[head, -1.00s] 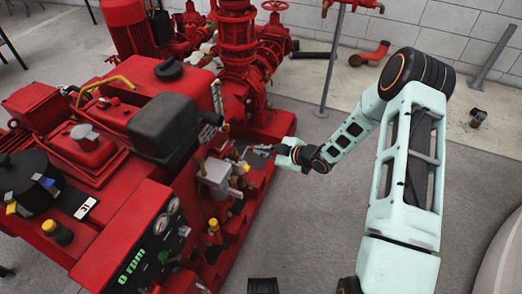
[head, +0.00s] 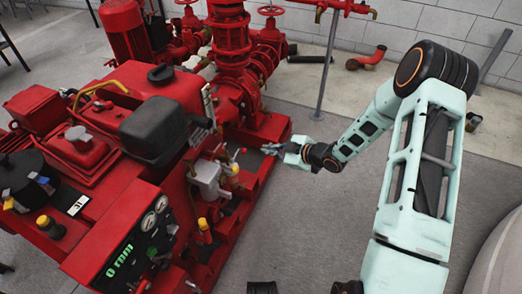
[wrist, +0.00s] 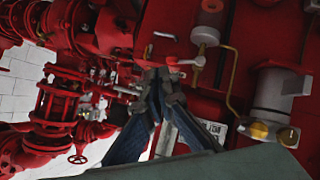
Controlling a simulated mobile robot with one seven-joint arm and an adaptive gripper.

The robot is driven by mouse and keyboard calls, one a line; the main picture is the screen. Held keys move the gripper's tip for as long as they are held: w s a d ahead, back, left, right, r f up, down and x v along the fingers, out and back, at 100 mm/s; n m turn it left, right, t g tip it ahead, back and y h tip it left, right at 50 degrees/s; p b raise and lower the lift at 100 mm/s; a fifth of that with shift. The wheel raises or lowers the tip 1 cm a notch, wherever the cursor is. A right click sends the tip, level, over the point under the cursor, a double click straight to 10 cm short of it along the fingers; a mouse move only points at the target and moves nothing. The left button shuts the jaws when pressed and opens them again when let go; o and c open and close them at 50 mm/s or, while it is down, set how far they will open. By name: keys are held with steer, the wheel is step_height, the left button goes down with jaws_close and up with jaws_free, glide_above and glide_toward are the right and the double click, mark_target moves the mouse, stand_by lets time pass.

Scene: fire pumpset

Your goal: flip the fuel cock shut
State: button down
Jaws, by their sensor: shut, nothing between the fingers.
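The likely fuel cock is a small valve with a pale lever and a red tip (wrist: 186,62), below a whitish cylinder in the wrist view. In the head view a small red-tipped lever (head: 241,151) shows on the engine's near side, probably the same part. My gripper (wrist: 163,76) is shut and empty, its fingertips just below and left of the lever in the wrist picture; contact cannot be told there. In the head view my gripper (head: 266,148) points left at the engine, with a visible gap to the lever. The lever's exact angle is too small to tell.
The red engine (head: 95,115) carries a black tank (head: 153,130) and a gauge panel (head: 135,240). Red pump pipework (head: 232,60) stands behind. A grey upright post (head: 328,65) rises behind my forearm.

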steer(key=d+r, duration=0.1)
steer(key=s+d+r, duration=0.1)
steer(key=d, duration=0.1)
steer(key=d+r+p, duration=0.1)
steer(key=shift+s+d+r, duration=0.15)
steer(key=shift+s+d, duration=0.1)
steer(key=shift+s, duration=0.1)
